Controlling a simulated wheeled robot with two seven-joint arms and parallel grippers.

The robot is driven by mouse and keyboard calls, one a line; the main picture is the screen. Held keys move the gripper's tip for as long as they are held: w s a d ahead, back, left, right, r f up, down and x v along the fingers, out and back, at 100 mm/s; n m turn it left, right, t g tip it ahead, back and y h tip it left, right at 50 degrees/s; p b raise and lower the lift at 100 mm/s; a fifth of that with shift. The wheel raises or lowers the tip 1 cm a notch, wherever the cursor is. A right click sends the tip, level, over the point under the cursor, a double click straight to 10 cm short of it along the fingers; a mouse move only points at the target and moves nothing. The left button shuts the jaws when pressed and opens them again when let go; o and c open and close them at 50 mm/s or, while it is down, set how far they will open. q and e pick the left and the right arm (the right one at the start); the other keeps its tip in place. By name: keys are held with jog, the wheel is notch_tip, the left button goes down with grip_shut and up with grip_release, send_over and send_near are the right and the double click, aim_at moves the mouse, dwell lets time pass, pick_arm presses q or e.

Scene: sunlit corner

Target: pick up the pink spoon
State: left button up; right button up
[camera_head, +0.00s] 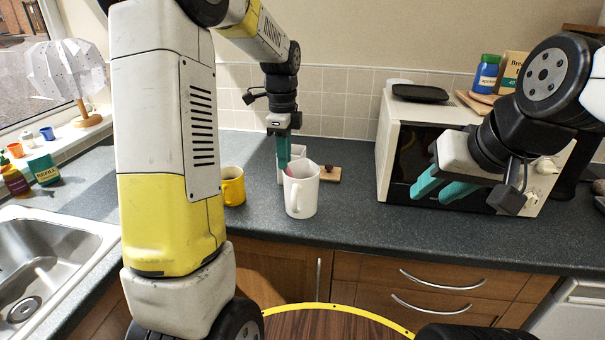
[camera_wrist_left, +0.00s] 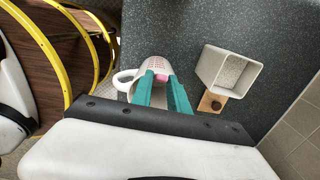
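A white mug (camera_head: 301,196) stands on the dark counter. It also shows in the left wrist view (camera_wrist_left: 126,77), with its handle to the left. A small pink piece, likely the pink spoon (camera_head: 289,171), shows at its rim; most of it is hidden. In the left wrist view pink (camera_wrist_left: 161,78) shows between my teal fingertips. My left gripper (camera_head: 283,165) points down at the mug's mouth; the fingers are a little apart around the pink, and I cannot tell whether they grip it. My right gripper (camera_head: 440,190) is open and empty in front of the microwave.
A yellow mug (camera_head: 232,187) stands left of the white mug. A square white container (camera_wrist_left: 229,72) and a wooden piece (camera_head: 330,174) are close behind. The microwave (camera_head: 385,150) stands to the right, the sink (camera_head: 60,250) to the left. The front counter is mostly clear.

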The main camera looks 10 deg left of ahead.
pick_arm(q)
grip_shut()
jog(key=shift+r, duration=0.15)
